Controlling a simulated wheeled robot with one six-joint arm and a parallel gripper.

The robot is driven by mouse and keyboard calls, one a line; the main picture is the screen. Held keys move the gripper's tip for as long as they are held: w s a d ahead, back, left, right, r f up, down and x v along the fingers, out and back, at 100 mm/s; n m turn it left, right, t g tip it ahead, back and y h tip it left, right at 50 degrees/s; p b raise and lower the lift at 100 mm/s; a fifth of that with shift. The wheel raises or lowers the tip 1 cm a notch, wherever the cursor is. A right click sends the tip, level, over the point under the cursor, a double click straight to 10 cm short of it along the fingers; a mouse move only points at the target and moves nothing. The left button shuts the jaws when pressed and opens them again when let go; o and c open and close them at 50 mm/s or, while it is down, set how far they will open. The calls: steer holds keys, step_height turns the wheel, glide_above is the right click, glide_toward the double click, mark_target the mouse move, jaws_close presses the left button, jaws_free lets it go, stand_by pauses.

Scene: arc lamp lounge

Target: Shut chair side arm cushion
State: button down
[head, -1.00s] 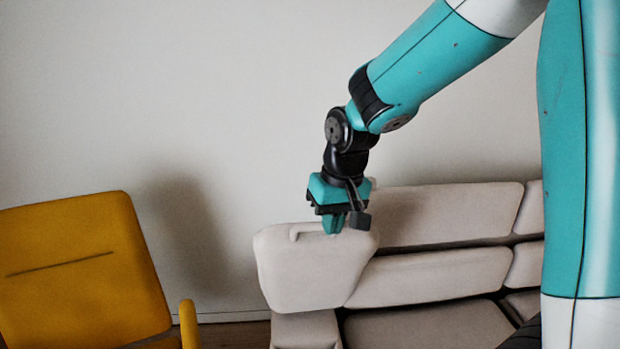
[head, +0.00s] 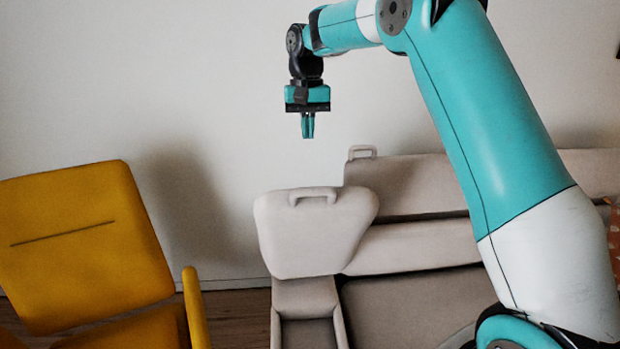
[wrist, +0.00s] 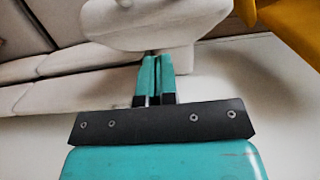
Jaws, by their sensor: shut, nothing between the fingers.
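The beige side arm cushion (head: 312,238) stands raised like an open lid at the sofa's left end, on the side of the yellow chair. A loop handle (head: 313,195) sits on its top edge. Below it, the arm's box (head: 307,332) is open at the top. My gripper (head: 308,136) is shut and empty, pointing down, in the air above the handle and apart from it. In the wrist view, my gripper's closed fingers (wrist: 154,62) show just below the cushion (wrist: 150,25).
The yellow chair (head: 80,245) stands to the left, with its armrest (head: 195,305) near the box. The beige sofa back (head: 410,185) carries another loop handle (head: 361,152). The wall (head: 150,80) behind is bare, with free air around my gripper.

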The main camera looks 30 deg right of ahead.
steer(key=p, duration=0.2)
glide_toward(309, 200)
steer(key=shift+w+d+f, duration=0.25)
steer(key=shift+w+d, duration=0.1)
steer(key=shift+w, duration=0.35)
steer(key=shift+s+a+f+p, duration=0.2)
steer(key=shift+s+f+p, duration=0.1)
steer(key=shift+s, duration=0.15)
steer(key=shift+s+a+f+p, duration=0.2)
steer(key=shift+s+f, duration=0.1)
steer(key=shift+s, duration=0.15)
steer(key=shift+s+a+f, duration=0.15)
steer(key=shift+s+f, duration=0.25)
steer(key=shift+f, duration=0.2)
